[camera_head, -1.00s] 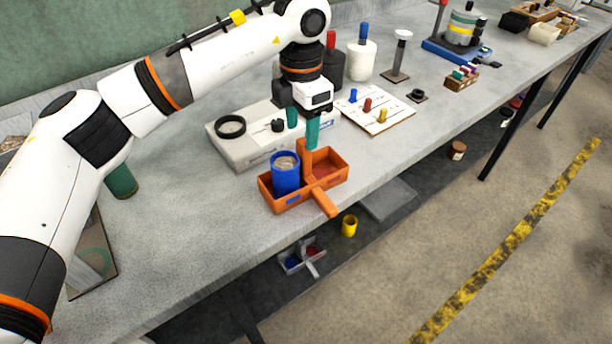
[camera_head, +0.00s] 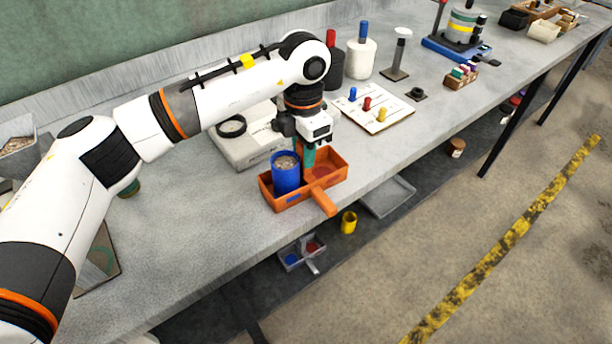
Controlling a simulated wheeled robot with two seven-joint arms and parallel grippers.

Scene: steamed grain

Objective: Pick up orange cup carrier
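The orange cup carrier (camera_head: 335,163) sits on the grey bench near its front edge, with a short handle (camera_head: 322,202) sticking out toward the front. A blue cup (camera_head: 286,177) filled with pale grain stands in its left compartment. The right compartment looks empty of cups. My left gripper (camera_head: 306,156) points down at the carrier's middle, its teal finger beside the upright orange centre piece. The other finger is hidden, so I cannot tell whether it is closed on that piece. My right gripper is not in view.
A pale box with a black ring (camera_head: 231,126) stands behind the carrier. A white board with coloured pegs (camera_head: 372,110) lies to the right, white and black bottles behind. A yellow cup (camera_head: 349,222) and a grey divided tray (camera_head: 301,255) are below the bench edge.

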